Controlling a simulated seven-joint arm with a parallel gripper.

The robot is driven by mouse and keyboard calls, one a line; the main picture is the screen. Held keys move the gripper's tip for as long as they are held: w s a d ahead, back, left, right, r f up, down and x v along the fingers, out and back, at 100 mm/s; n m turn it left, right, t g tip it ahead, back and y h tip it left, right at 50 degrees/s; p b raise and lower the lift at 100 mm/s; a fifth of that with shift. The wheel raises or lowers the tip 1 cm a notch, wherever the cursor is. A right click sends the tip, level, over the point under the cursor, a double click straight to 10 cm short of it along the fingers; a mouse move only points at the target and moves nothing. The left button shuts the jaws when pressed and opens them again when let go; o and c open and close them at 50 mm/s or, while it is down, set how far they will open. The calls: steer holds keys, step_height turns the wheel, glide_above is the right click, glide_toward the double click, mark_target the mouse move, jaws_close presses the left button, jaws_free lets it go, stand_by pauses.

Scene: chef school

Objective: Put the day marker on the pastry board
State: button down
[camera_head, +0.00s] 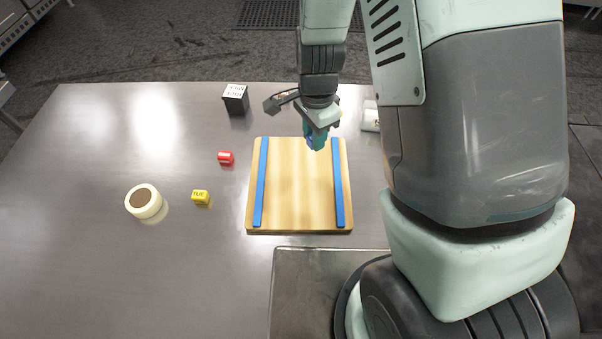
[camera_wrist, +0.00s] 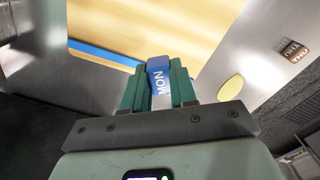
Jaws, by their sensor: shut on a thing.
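My gripper (camera_head: 317,137) is shut on a blue day marker reading MON (camera_wrist: 161,82), which sits upright between the green fingers in the wrist view. In the head view the marker is mostly hidden by the fingers. My gripper is over the far right part of the wooden pastry board (camera_head: 298,190), near its back edge. Whether the marker touches the board cannot be told. The board has a blue strip (camera_head: 261,185) on the left and another (camera_head: 339,185) on the right. A yellow marker reading TUE (camera_head: 201,197) and a red marker (camera_head: 226,158) lie left of the board.
A cream roll with a brown centre (camera_head: 146,201) lies farther left. A black block with a lettered white top (camera_head: 236,99) stands behind the board. A white object (camera_head: 370,117) at the back right is partly hidden by my arm. The board's middle is bare.

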steer(key=s+a+n, duration=0.2)
steer(key=s+a, duration=0.1)
glide_above(298, 179)
step_height(298, 179, down, 5)
steer(key=shift+r, duration=0.1)
steer(key=shift+f, duration=2.35)
steer(key=shift+f, duration=0.1)
steer(key=c, duration=0.9)
jaws_free()
